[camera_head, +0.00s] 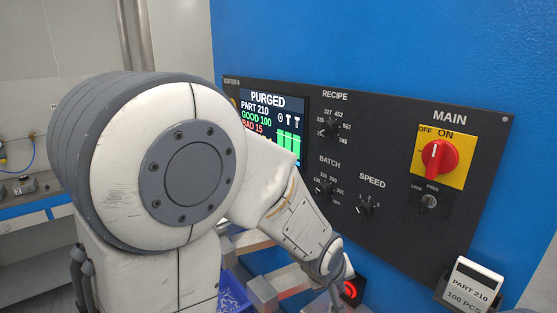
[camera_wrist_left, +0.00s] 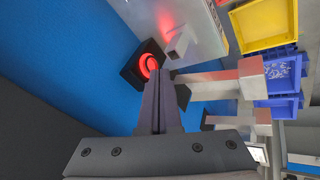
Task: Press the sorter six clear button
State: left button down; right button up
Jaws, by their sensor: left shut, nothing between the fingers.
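A round button with a glowing red ring (camera_head: 350,290) sits in a black housing low on the blue machine. It also shows in the left wrist view (camera_wrist_left: 148,66); no label on it can be read. My left gripper (camera_head: 337,294) is shut and empty, close beside the button. In the left wrist view its closed fingertips (camera_wrist_left: 162,74) reach the button's edge; whether they touch it I cannot tell. The sorter's screen (camera_head: 270,120) reads PURGED, PART 210, GOOD 100, BAD 15, partly hidden by my left arm. My right gripper is out of view.
The black panel (camera_head: 395,235) carries RECIPE, BATCH and SPEED knobs and a red main switch (camera_head: 439,156) turned to ON. A PART 210 card holder (camera_head: 471,285) stands at right. Metal rails (camera_wrist_left: 220,84) and blue and yellow bins (camera_wrist_left: 265,22) lie beside the button.

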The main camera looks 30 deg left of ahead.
pick_arm(q)
jog(key=w+a+r+n+t+y+p, duration=0.1)
jog(key=w+a+r+n+t+p, duration=0.15)
jog(key=w+a+n, duration=0.5)
jog(key=w+a+r+n+t+y+p, duration=0.25)
jog(key=a+n, duration=0.25)
jog(key=a, duration=0.5)
jog(key=s+a+r+n+t+y+p, duration=0.1)
jog(key=a+r+n+y+p, duration=0.1)
jog(key=a+n, duration=0.4)
jog(key=s+a+r+n+t+y+p, duration=0.1)
jog(key=a+r+n, duration=0.4)
jog(key=a, duration=0.8)
jog(key=shift+a+r+n+t+y+p, duration=0.2)
jog(key=shift+n+t+y+p, duration=0.25)
jog(key=shift+n+t+p, duration=0.45)
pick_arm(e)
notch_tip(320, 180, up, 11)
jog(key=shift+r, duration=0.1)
pick_arm(q)
jog(key=w+d, duration=0.3)
jog(key=w, duration=0.5)
jog(key=shift+d, duration=0.2)
jog(key=shift+w, duration=0.1)
